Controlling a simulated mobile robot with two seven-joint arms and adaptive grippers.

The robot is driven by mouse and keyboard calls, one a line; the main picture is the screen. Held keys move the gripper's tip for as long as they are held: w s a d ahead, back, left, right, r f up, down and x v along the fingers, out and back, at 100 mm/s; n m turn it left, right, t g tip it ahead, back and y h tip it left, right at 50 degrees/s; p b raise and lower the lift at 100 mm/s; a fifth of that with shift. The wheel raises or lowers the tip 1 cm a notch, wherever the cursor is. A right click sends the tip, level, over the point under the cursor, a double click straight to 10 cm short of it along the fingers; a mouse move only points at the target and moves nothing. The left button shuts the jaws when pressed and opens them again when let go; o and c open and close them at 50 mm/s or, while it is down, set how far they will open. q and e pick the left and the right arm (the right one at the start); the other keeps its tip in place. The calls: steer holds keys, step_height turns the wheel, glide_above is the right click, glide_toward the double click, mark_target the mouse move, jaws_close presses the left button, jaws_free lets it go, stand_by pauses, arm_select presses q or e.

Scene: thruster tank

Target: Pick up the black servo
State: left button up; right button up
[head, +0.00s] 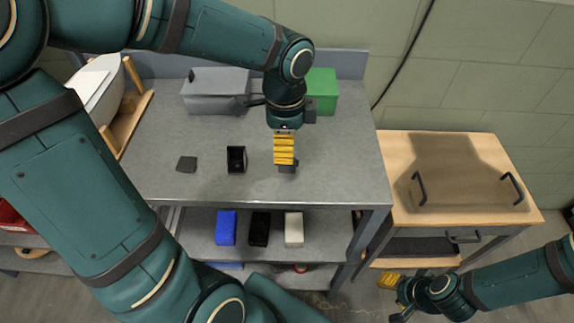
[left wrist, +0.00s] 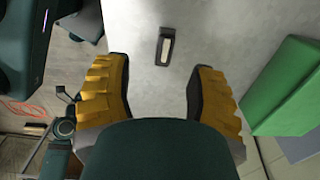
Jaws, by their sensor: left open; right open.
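A small black box-shaped part (head: 236,159), which looks like the black servo, sits on the grey bench top left of my left gripper (head: 285,158). In the left wrist view a small dark part with a pale middle (left wrist: 166,46) lies beyond the fingertips; it appears to be the same part. My left gripper is open, its yellow fingers (left wrist: 163,88) spread with nothing between them. It points down over the bench, apart from the part. My right gripper (head: 388,281) is open, low beside the wooden cabinet, far from the part; its fingers show only partly.
A flat dark square (head: 187,164) lies further left. A grey box (head: 216,94) and a green box (head: 322,90) stand at the back. Blue (head: 226,228), black (head: 260,229) and white (head: 293,229) bins sit on the lower shelf. The bench's front right is clear.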

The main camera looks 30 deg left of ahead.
arm_select(q)
step_height(320, 180, down, 2)
steer(key=shift+f, duration=0.2)
steer(key=f, duration=0.1)
steer(key=f+b, duration=0.1)
steer(key=f, duration=0.1)
steer(key=f+b, duration=0.1)
steer(key=f, duration=0.1)
steer(key=shift+w, duration=0.4)
jaws_close()
